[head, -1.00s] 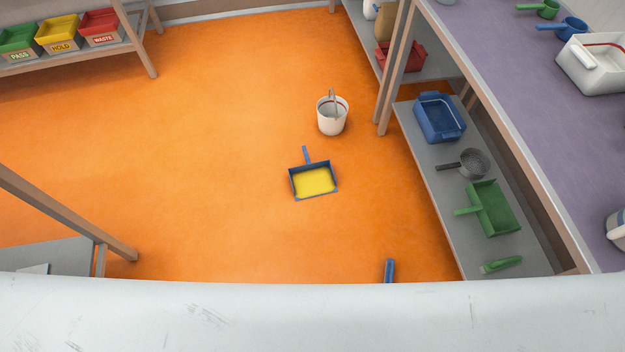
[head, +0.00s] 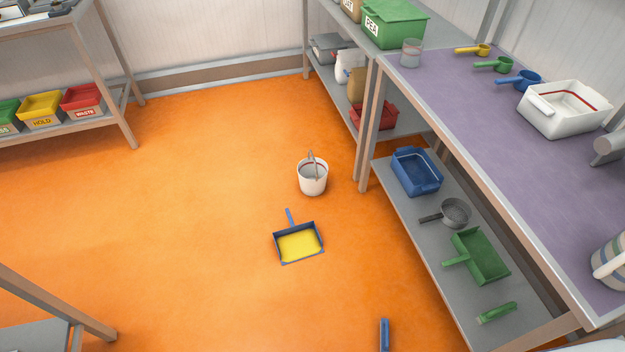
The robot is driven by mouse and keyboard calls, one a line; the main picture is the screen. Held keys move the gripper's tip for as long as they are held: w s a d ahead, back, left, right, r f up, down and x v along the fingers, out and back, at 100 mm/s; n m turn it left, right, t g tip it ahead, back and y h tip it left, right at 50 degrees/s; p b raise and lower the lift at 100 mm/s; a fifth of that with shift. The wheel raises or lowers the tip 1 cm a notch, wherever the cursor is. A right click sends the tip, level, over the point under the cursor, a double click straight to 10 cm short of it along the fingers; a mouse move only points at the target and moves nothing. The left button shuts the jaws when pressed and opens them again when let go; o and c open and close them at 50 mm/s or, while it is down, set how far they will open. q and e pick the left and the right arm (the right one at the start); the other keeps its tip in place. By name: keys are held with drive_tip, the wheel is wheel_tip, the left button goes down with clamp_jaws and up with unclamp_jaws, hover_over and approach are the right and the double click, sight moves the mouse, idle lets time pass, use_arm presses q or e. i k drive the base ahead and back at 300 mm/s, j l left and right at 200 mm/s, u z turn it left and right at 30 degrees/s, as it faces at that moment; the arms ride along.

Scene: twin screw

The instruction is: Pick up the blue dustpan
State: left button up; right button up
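The blue dustpan (head: 283,258) lies on the orange floor near the middle of the head view. Its blue handle points away, toward the back, and a flat yellow layer covers the inside of its pan. Neither of my grippers shows in the head view, so I cannot see their state or their distance from the dustpan.
A white bucket (head: 313,180) stands behind the dustpan. A blue object (head: 384,335) lies on the floor at the front. A purple-topped bench (head: 490,110) with a lower shelf holding a green dustpan (head: 478,256) stands right. The floor (head: 170,200) left of the dustpan is clear.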

sight(294, 243)
drive_tip(key=i+j+z, duration=0.2)
drive_tip(key=i, duration=0.2)
drive_tip(key=i+j+z, duration=0.15)
drive_tip(key=i, duration=0.25)
drive_tip(key=j, duration=0.1)
